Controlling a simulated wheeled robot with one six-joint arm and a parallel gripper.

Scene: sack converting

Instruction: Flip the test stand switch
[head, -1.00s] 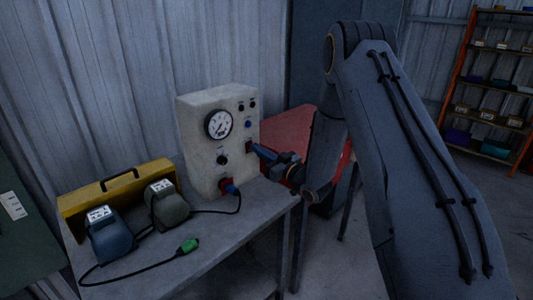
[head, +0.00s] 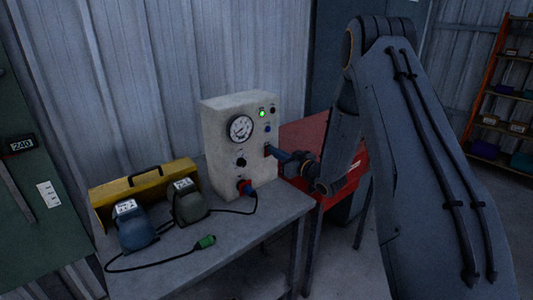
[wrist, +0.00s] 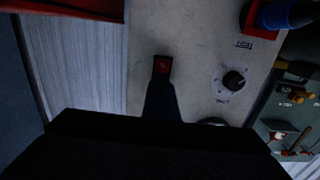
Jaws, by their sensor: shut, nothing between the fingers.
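The test stand (head: 222,125) is a pale box with a round gauge, a dark knob and small buttons, upright on the bench. A green lamp (head: 262,114) on its upper face is lit. The switch (wrist: 162,64) is a small red rocker on the stand's face in the wrist view. My gripper (head: 271,151) is shut and empty, its tip at the switch. In the wrist view its narrow fingers (wrist: 160,88) reach to the switch's edge and hide part of it. I cannot tell whether they touch it.
A blue-and-red plug (head: 245,187) sits low on the stand. On the grey bench (head: 240,232) are a blue unit (head: 136,228), a dark green unit (head: 188,203), a yellow toolbox (head: 105,198) and a cable with a green connector (head: 205,242). A red cabinet (head: 300,135) stands behind my arm.

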